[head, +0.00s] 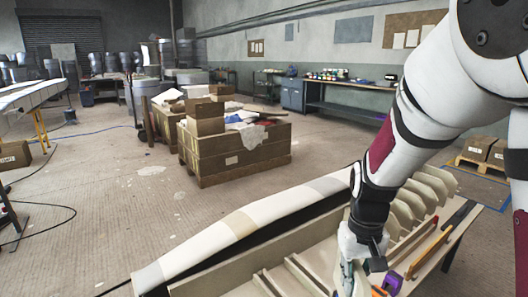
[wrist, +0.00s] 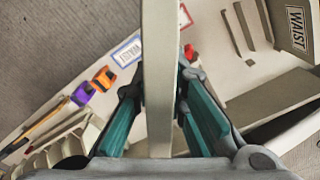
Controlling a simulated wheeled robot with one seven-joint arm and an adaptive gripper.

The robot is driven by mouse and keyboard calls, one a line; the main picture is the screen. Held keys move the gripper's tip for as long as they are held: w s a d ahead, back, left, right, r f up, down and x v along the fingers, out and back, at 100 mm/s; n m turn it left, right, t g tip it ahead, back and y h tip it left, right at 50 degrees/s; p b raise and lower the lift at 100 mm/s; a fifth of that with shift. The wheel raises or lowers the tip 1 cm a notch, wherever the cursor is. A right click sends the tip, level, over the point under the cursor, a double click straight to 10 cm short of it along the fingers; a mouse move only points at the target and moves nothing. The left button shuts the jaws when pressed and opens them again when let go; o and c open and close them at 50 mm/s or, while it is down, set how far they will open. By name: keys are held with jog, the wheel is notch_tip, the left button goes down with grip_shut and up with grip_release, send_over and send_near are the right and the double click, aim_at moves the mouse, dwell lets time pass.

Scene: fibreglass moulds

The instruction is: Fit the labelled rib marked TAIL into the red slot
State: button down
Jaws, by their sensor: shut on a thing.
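My gripper (wrist: 160,95) is shut on a beige rib (wrist: 159,60), which is seen edge-on as a long strip down the middle of the wrist view. Its marking does not show, so I cannot read TAIL. In the head view my gripper (head: 360,268) is low over the bench at the bottom edge. A red-bordered label (wrist: 184,16) lies just right of the held rib, and a small red piece (wrist: 191,52) is below it. The red slot itself is not clearly visible, partly hidden by the rib. A blue-bordered WAIST label (wrist: 127,48) lies left of the rib.
A rib marked WAIST (wrist: 296,25) stands at the upper right of the wrist view. Orange and purple clamps (wrist: 104,78) lie left. Several spare ribs (head: 410,200) stand in a row on the bench. The long mould (head: 300,204) runs along the bench's far side.

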aim_at(359, 265)
jog(key=shift+d+r+p, duration=0.15)
jog(key=shift+r+p, duration=1.5)
jog(key=shift+p, duration=0.9)
notch_tip(359, 265, up, 2)
jog(key=p, duration=0.4)
jog(key=shift+s+r+p, duration=0.1)
jog(key=shift+s+p, duration=0.05)
jog(key=shift+p, duration=0.15)
jog(key=r+p, duration=0.1)
jog(key=p, duration=0.1)
jog(key=r+p, duration=0.1)
jog(key=p, duration=0.1)
jog(key=shift+s, duration=0.4)
jog(key=p, duration=0.2)
jog(key=s+r+p, duration=0.1)
jog(key=p, duration=0.1)
jog(key=shift+s+r, duration=0.15)
jog(key=shift+r, duration=0.1)
jog(key=shift+f+p, duration=0.1)
jog(key=shift+p, duration=0.3)
